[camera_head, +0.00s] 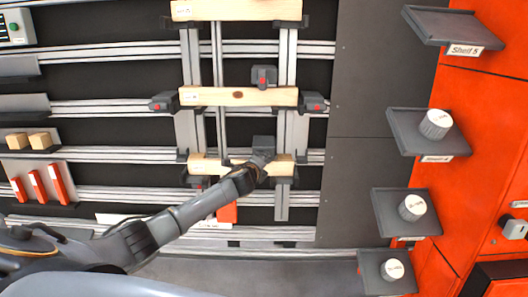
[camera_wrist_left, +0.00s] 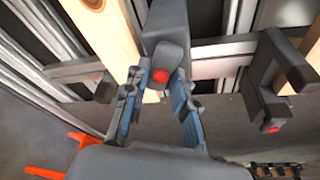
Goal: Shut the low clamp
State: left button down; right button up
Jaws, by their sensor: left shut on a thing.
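The low clamp (camera_head: 264,142) is a dark grey block at the lowest wooden board (camera_head: 208,165) of the gantry. In the left wrist view, the clamp (camera_wrist_left: 168,58) shows a dark knob with a red end. My left gripper (camera_head: 262,162) reaches it from the lower left. In the left wrist view, the blue-padded fingers of the gripper (camera_wrist_left: 160,82) stand on either side of the knob, shut on it. The gripper hides part of the clamp and board in the head view, so I cannot tell whether the clamp touches the board. My right gripper is not in view.
A middle board (camera_head: 210,96) with a clamp (camera_head: 264,77) above it and a top board (camera_head: 235,10) sit higher on the rails. Grey shelves with white knobs, such as this one (camera_head: 437,122), stick out from the orange panel at right.

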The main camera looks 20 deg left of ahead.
pick_arm(q)
jog(key=shift+m+g+p, duration=0.4)
jog(key=shift+m+p, duration=0.3)
jog(key=shift+m, duration=0.4)
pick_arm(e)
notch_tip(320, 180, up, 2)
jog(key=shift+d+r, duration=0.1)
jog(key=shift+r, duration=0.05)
pick_arm(q)
jog(key=m+y+p, duration=0.1)
jog(key=m, duration=0.2)
jog(key=m+g+y+p, duration=0.1)
jog(key=m+p, duration=0.1)
jog(key=m, duration=0.1)
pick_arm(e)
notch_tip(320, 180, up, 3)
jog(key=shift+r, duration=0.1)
pick_arm(q)
jog(key=shift+m, duration=0.3)
jog(key=shift+f+m+g+y, duration=0.1)
jog(key=shift+m+g+y, duration=0.2)
jog(key=shift+m+y, duration=0.55)
jog(key=c, duration=1.2)
grip_release()
jog(key=shift+m+h, duration=0.25)
